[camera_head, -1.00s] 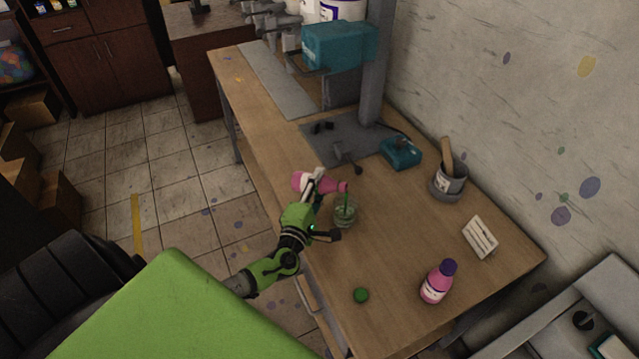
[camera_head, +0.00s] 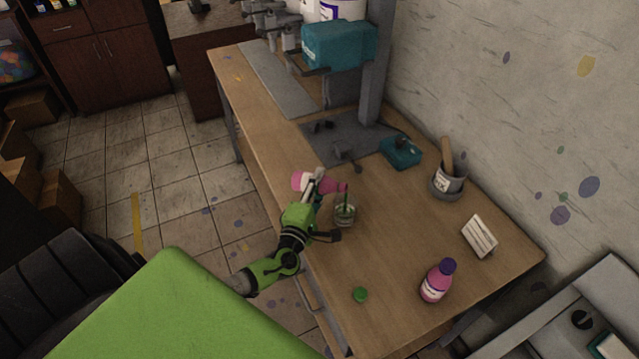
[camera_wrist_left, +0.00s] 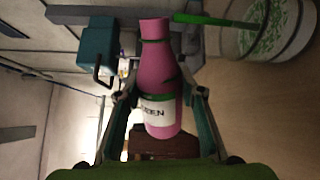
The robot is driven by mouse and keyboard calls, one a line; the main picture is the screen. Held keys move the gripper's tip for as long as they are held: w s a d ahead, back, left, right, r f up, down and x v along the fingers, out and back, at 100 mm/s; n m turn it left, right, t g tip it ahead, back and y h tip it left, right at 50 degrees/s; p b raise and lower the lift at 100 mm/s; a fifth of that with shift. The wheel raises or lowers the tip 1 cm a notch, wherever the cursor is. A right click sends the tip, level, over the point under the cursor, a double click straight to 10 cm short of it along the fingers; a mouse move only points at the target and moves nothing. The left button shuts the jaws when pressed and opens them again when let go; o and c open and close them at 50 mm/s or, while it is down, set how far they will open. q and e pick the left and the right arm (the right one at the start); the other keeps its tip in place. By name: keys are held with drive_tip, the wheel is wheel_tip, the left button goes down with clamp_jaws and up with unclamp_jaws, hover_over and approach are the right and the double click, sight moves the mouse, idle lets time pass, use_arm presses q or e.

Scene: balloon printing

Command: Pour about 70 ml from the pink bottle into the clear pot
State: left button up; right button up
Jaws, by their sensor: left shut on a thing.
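My left gripper (camera_head: 317,187) is shut on a pink bottle (camera_head: 301,181). The bottle lies roughly level above the table, its open mouth pointing right in the head view. In the left wrist view the bottle (camera_wrist_left: 158,80) sits between the fingers, its label partly hidden and ending in "EEN". A green stream (camera_head: 346,198) runs from its mouth into the clear pot (camera_head: 345,218). The pot stands upright on the table, just below the mouth. Green liquid shows in the pot (camera_wrist_left: 268,40) in the left wrist view; its exact level cannot be read. My right gripper is not in view.
A green cap (camera_head: 360,295) lies on the wooden table (camera_head: 400,235). Another pink bottle (camera_head: 437,281) with a purple cap stands front right. A white card (camera_head: 480,237), a grey can (camera_head: 447,185) and a teal box (camera_head: 401,152) stand along the wall side. A press stands behind.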

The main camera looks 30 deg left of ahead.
use_arm(q)
drive_tip(key=shift+f+m, duration=0.2)
drive_tip(key=shift+m, duration=0.1)
idle(1.4)
drive_tip(key=shift+r+n+p, duration=0.3)
drive_tip(key=shift+r+n, duration=0.4)
drive_tip(key=shift+n, duration=0.4)
drive_tip(key=shift+w+d+r+n, duration=0.1)
drive_tip(key=shift+r+n, duration=0.15)
drive_tip(key=shift+n, duration=0.35)
drive_tip(key=shift+s+d+r+n, duration=0.1)
drive_tip(key=shift+r+n, duration=0.2)
drive_tip(key=shift+n, duration=0.3)
drive_tip(key=shift+w+d+r+n, duration=0.1)
drive_tip(key=shift+r+n, duration=0.15)
drive_tip(key=shift+n, duration=0.35)
